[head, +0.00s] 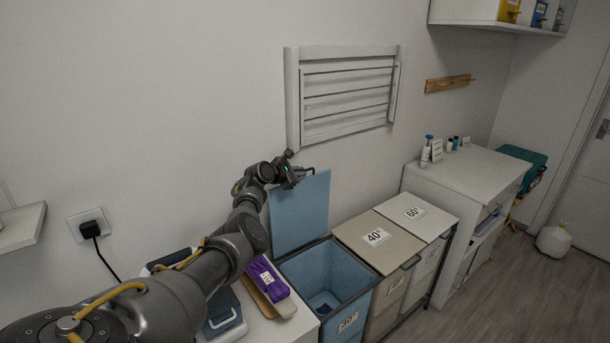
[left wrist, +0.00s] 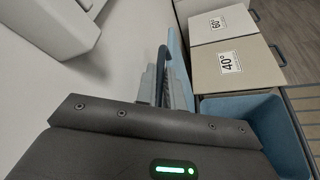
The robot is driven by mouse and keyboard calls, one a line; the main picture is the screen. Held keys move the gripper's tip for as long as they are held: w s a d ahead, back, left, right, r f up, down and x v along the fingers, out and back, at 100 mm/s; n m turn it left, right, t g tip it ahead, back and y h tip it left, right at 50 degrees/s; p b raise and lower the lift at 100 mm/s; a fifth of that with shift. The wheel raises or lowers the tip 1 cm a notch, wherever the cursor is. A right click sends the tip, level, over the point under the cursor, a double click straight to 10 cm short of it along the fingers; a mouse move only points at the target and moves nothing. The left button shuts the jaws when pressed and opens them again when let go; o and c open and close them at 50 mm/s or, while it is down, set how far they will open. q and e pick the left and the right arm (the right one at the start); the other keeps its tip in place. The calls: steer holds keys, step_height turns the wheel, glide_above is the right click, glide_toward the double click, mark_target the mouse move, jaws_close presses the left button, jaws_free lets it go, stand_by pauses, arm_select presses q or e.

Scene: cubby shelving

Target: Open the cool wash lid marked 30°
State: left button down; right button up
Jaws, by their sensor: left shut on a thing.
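The blue lid (head: 300,212) of the 30° bin stands raised, close to upright against the wall side. The blue bin (head: 349,320) below it, marked 30°, is open and its inside shows. My left gripper (head: 303,171) is at the top edge of the lid and shut on it. In the left wrist view the lid (left wrist: 179,50) shows as a thin blue strip, edge-on, beside the fingers (left wrist: 165,92). The exact grip on the edge is too small to make out. My right gripper is in neither view.
The closed 40° lid (head: 365,250) and 60° lid (head: 425,222) lie to the right. A purple pack (head: 267,279) sits left of the open bin. A folded drying rack (head: 345,95) hangs on the wall above. A white cabinet (head: 470,175) stands further right.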

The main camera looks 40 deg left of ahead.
arm_select(q)
steer(key=shift+f, duration=0.2)
steer(key=c, duration=1.5)
jaws_free()
steer(key=shift+s+a, duration=0.1)
steer(key=shift+a, duration=0.1)
steer(key=shift+d+r, duration=0.1)
steer(key=shift+d, duration=0.05)
steer(key=shift+s+r, duration=0.35)
steer(key=shift+s, duration=0.2)
steer(key=v, duration=0.9)
steer(key=shift+s+p, duration=0.2)
steer(key=shift+p, duration=0.1)
